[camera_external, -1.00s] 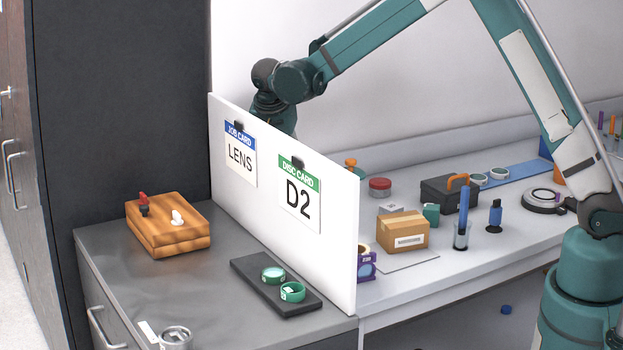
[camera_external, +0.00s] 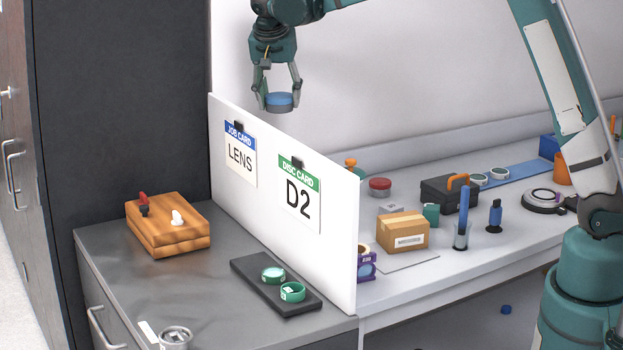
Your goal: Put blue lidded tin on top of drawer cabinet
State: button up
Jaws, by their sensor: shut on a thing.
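My gripper (camera_external: 279,99) is shut on the blue lidded tin (camera_external: 279,102), a small round blue tin held level between the fingertips. It hangs in the air just above and behind the top edge of the white divider panel. The drawer cabinet (camera_external: 205,295) is the grey one at the left, in front of the panel, with a handle on its front. The tin is well above the cabinet top and apart from it.
On the cabinet top are a wooden box (camera_external: 168,226), a dark tray (camera_external: 262,275) with green rings and a metal cup (camera_external: 175,336). The white divider (camera_external: 335,250) with two cards stands along the cabinet's right edge. Its middle top is bare. The bench behind holds a cardboard box (camera_external: 402,233).

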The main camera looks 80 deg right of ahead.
notch_tip(320, 180, up, 12)
jog(key=w+a+n+p, duration=0.1)
jog(key=w+a+n, duration=0.15)
jog(key=a, duration=1.45)
jog(key=n+t+y+p, duration=0.1)
jog(key=n+t+p, duration=0.2)
jog(key=n, duration=0.3)
send_over(228, 323)
notch_tip(228, 323, down, 24)
jog(key=shift+f, duration=0.75)
jog(key=shift+f, duration=0.1)
jog(key=shift+f, duration=3.05)
